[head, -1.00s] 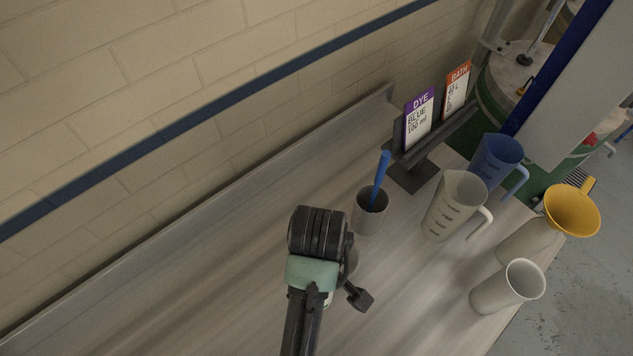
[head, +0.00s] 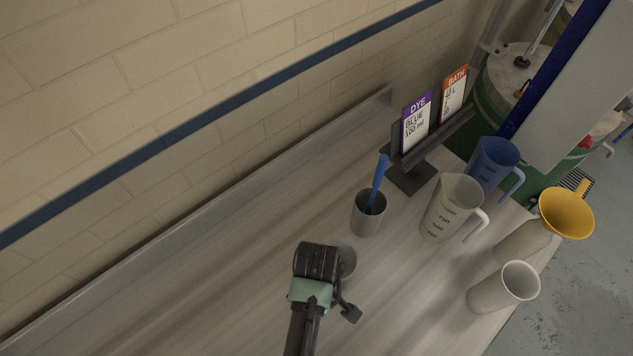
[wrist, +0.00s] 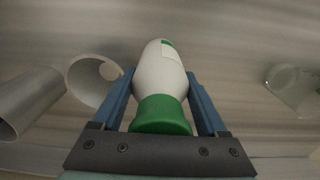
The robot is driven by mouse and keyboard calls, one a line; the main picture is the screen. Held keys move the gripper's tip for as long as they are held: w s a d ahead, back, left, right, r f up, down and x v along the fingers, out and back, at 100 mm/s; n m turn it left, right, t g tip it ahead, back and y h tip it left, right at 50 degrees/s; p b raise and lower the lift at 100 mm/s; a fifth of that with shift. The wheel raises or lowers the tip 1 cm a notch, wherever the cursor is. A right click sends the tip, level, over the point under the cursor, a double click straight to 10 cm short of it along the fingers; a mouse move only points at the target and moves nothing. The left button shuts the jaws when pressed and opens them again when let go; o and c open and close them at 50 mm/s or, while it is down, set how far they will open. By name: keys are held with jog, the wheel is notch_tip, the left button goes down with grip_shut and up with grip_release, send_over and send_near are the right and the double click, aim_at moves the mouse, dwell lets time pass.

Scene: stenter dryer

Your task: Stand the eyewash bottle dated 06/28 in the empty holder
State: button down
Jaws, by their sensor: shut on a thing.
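My gripper (wrist: 160,88) is shut on a white bottle (wrist: 158,68) with a green cap, seen in the wrist view. The cap end is nearest the wrist, and a pale label with a green mark shows near the far end. No date can be read. In the head view my gripper (head: 316,262) is over the bench, and its wrist hides the bottle. A round grey open-topped thing (head: 348,260) shows partly behind the gripper. I cannot tell whether it is the empty holder. The wrist view shows an open round rim (wrist: 97,80) just left of the bottle.
A grey cup (head: 367,216) with a blue-handled tool stands beyond the gripper. A white jug (head: 449,209), blue jug (head: 492,162), yellow funnel (head: 566,212), pale cup (head: 502,288) and sign stand (head: 412,174) occupy the right. The bench's left side (head: 190,300) is clear.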

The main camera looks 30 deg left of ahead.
jog(key=shift+f, duration=0.15)
grip_release()
notch_tip(320, 180, up, 12)
jog(key=shift+r, duration=0.2)
dwell(0.3)
